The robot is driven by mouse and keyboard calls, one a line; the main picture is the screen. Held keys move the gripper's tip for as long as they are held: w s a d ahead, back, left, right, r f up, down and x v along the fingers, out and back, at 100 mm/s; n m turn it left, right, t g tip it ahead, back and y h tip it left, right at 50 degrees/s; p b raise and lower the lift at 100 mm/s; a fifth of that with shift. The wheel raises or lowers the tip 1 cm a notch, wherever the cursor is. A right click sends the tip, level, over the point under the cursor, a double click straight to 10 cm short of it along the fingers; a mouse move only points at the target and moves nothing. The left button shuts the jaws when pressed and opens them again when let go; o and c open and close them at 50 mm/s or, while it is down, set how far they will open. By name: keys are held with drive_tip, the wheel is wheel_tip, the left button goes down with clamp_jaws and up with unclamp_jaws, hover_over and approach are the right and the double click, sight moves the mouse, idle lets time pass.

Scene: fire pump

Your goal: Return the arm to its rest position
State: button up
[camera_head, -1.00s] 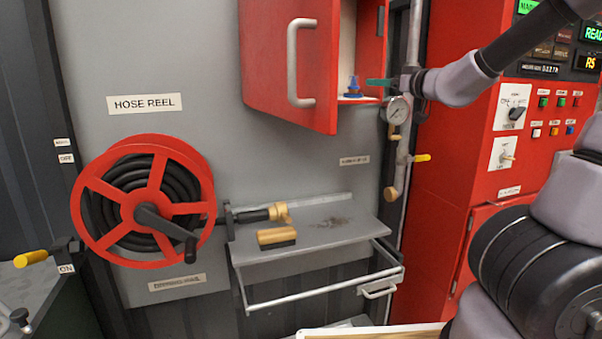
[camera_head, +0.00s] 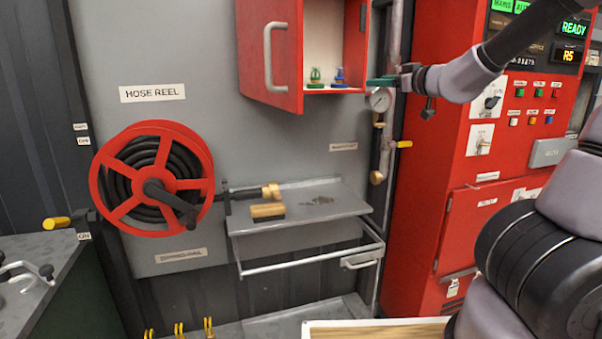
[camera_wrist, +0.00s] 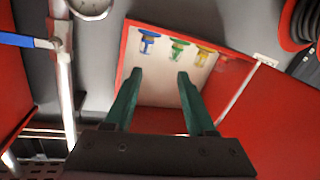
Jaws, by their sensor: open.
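My arm reaches in from the upper right of the head view, bent at its elbow. My gripper (camera_head: 381,83) has green fingers and is just right of the open red wall cabinet (camera_head: 273,95), close to the pressure gauge (camera_head: 380,99). In the wrist view my gripper (camera_wrist: 160,77) has its two fingers apart with nothing between them. Beyond the fingers, the cabinet holds a blue fitting (camera_wrist: 148,40), a green fitting (camera_wrist: 178,48) and a yellow fitting (camera_wrist: 203,54). In the head view only the green fitting (camera_head: 315,77) and blue fitting (camera_head: 339,77) show.
A red control panel (camera_head: 440,150) is at right. A red hose reel (camera_head: 183,135) and a grey shelf (camera_head: 345,204) with a wood-backed brush (camera_head: 267,211) are at left and centre.

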drive_tip(key=s+a+f+n+g, duration=0.4)
drive_tip(key=s+a+f+n, duration=0.15)
drive_tip(key=n, duration=0.75)
drive_tip(key=s+a+f+n+g, duration=0.4)
drive_tip(key=s+a+f+n, duration=0.15)
drive_tip(key=n, duration=0.75)
drive_tip(key=s+d+r+n+h, duration=0.3)
drive_tip(key=s+d+n, duration=0.4)
drive_tip(key=n, duration=1)
drive_tip(key=s+d+r+n+h, duration=0.3)
drive_tip(key=s+d+n, duration=0.4)
drive_tip(key=s+n, duration=0.4)
drive_tip(key=r+n, duration=0.1)
drive_tip(key=n, duration=0.4)
drive_tip(key=shift+n+h, duration=0.3)
drive_tip(key=shift+n, duration=0.1)
